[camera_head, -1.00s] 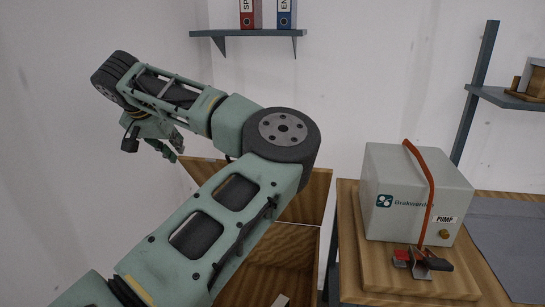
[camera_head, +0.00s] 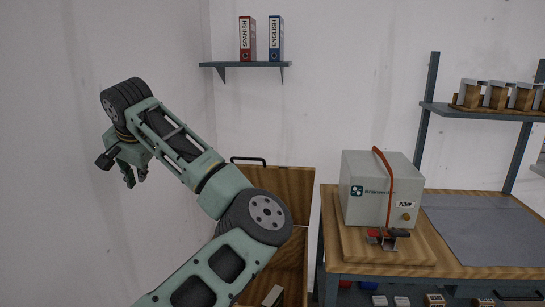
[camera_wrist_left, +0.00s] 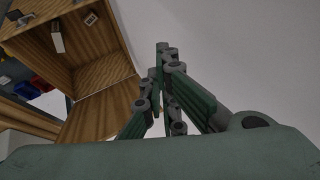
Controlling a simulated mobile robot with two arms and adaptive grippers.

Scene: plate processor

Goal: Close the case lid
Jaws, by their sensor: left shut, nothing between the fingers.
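The wooden case (camera_head: 291,262) stands on the left of the workbench, partly hidden by my left arm. Its lid (camera_head: 290,188) is open and stands upright at the back, with a black handle (camera_head: 248,160) on its top edge. In the left wrist view the open case (camera_wrist_left: 85,50) shows at upper left, with the lid panel (camera_wrist_left: 100,112) seemingly below it. My left gripper (camera_head: 130,180) is shut and empty, left of the lid and apart from it; its fingers also show in the left wrist view (camera_wrist_left: 163,52). My right gripper is out of view.
A workbench (camera_head: 385,262) right of the case holds a grey pump box (camera_head: 365,195) with a red strap. A wall shelf (camera_head: 245,65) with two binders (camera_head: 262,40) is above the case. A bare wall lies left of my gripper.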

